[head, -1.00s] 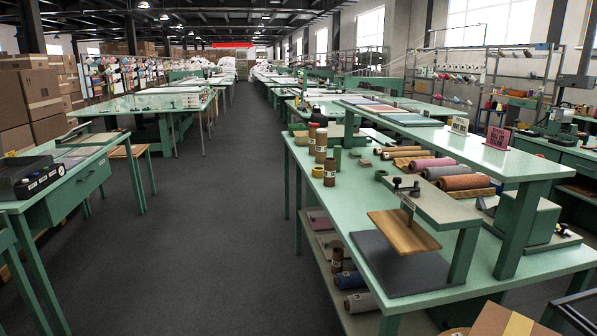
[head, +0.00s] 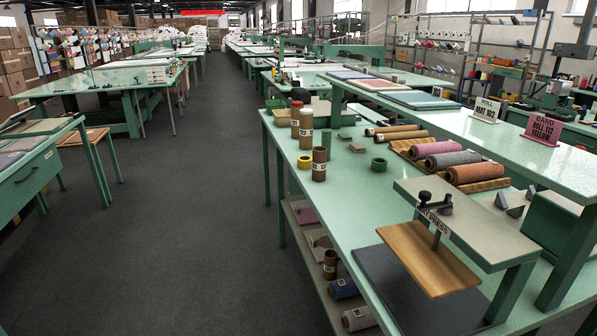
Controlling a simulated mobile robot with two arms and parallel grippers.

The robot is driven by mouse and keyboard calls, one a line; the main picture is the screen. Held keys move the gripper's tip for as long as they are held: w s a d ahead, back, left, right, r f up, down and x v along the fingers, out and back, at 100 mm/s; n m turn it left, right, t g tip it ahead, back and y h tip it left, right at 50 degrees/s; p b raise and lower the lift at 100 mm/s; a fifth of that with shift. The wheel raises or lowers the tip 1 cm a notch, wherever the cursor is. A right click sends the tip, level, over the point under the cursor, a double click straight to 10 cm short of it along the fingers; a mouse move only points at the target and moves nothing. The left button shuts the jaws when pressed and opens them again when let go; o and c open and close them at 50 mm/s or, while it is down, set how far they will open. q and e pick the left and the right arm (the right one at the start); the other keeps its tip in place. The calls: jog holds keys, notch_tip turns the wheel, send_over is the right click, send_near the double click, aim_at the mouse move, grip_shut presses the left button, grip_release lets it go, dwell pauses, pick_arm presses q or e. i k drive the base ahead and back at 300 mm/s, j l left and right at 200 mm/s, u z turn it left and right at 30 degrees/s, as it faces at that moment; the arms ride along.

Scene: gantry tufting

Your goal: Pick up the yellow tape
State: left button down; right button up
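A small yellow tape roll (head: 305,162) lies on the green worktable (head: 345,215) on the right, near its left edge. It is just left of a brown cylinder with a white label (head: 319,165), which stands close beside it. A green tape roll (head: 379,164) lies farther right on the same table. Neither of my grippers is in view.
Taller brown cylinders (head: 306,130) stand behind the yellow tape. A press with a wooden plate (head: 430,258) takes up the table's near end. Colored rolls (head: 452,160) lie under the raised shelf, which bears a pink sign (head: 542,128). The aisle floor (head: 200,230) is clear.

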aim_at(304, 162)
jog(key=i+j, duration=0.15)
jog(key=i, duration=0.25)
jog(key=i+j, duration=0.1)
jog(key=i, duration=0.35)
